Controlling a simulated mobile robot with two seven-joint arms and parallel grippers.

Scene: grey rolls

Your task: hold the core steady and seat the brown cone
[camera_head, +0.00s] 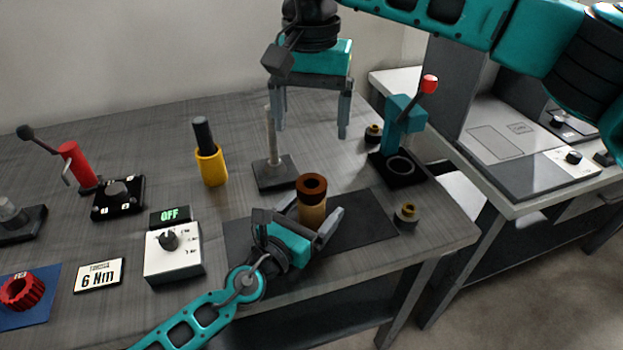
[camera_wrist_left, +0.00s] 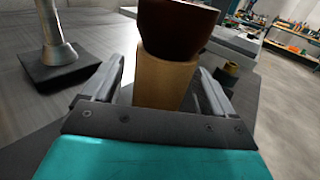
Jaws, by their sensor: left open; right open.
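The tan core (camera_head: 312,213) stands upright on a dark mat (camera_head: 370,222). The brown cone (camera_head: 312,184), a dark brown ring-shaped piece with an open top, sits on top of the core. In the left wrist view, the brown cone (camera_wrist_left: 178,28) caps the tan core (camera_wrist_left: 163,82) and looks slightly wider than it. My left gripper (camera_head: 315,216) is open, low over the mat, with its fingers on either side of the core; gaps show beside it in the left wrist view (camera_wrist_left: 160,85). My right gripper (camera_head: 311,128) is open and empty above the table, fingers pointing down, behind the core.
A metal post on a square base (camera_head: 273,172) stands behind the core. A teal press with a red knob (camera_head: 402,130) and small brass-topped parts (camera_head: 406,215) are at the right. A yellow holder (camera_head: 210,165), a control box (camera_head: 173,255) and a 6 Nm sign (camera_head: 98,275) are at the left.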

